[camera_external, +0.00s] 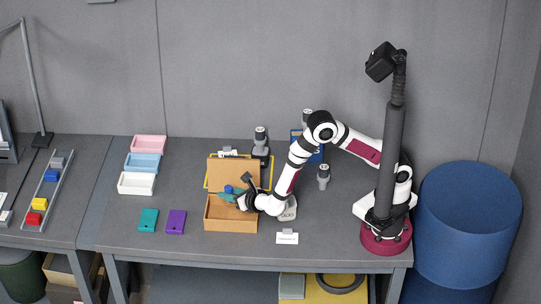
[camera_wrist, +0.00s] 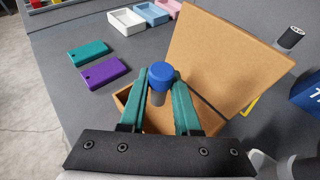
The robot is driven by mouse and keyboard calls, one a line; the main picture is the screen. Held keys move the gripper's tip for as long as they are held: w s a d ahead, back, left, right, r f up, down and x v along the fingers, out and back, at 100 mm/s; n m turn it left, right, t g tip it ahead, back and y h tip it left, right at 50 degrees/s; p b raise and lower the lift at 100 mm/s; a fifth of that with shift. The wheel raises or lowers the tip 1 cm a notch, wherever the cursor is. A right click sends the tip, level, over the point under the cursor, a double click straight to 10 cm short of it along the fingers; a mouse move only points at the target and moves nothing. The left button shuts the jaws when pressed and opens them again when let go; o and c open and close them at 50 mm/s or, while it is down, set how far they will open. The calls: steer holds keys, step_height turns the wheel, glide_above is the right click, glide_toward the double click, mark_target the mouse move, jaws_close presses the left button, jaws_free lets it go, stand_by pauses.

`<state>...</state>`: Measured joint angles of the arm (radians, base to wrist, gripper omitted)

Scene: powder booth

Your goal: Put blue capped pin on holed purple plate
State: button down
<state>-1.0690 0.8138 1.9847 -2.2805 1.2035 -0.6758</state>
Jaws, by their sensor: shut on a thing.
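The blue capped pin (camera_wrist: 161,77) is upright between the fingers of my gripper (camera_wrist: 160,84) in the wrist view, its grey body below the blue cap. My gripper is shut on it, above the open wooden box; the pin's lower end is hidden. In the external view the blue cap (camera_external: 228,189) shows at my gripper (camera_external: 230,194). The holed purple plate (camera_external: 176,222) lies flat on the table, left of the box, and also shows in the wrist view (camera_wrist: 90,75) at the left with a small hole near one end.
A teal holed plate (camera_external: 148,220) lies beside the purple one. The wooden box (camera_external: 231,224) has its lid (camera_external: 233,168) raised behind. White (camera_external: 136,183), blue (camera_external: 142,163) and pink (camera_external: 149,144) trays stand behind the plates. Table between box and purple plate is clear.

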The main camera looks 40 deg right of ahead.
mark_target(176, 220)
steer(key=w+a+r+n+g+y, duration=0.15)
steer(key=w+a+n+y, duration=0.3)
steer(key=w+a, duration=0.75)
steer(key=shift+m, duration=0.25)
steer(key=f, duration=0.3)
steer(key=a+f, duration=0.1)
steer(key=f, duration=0.5)
steer(key=shift+s+a+f, duration=0.1)
steer(key=shift+s+a, duration=0.1)
steer(key=shift+s, duration=0.05)
steer(key=c, duration=0.6)
jaws_free()
steer(key=shift+f, duration=0.1)
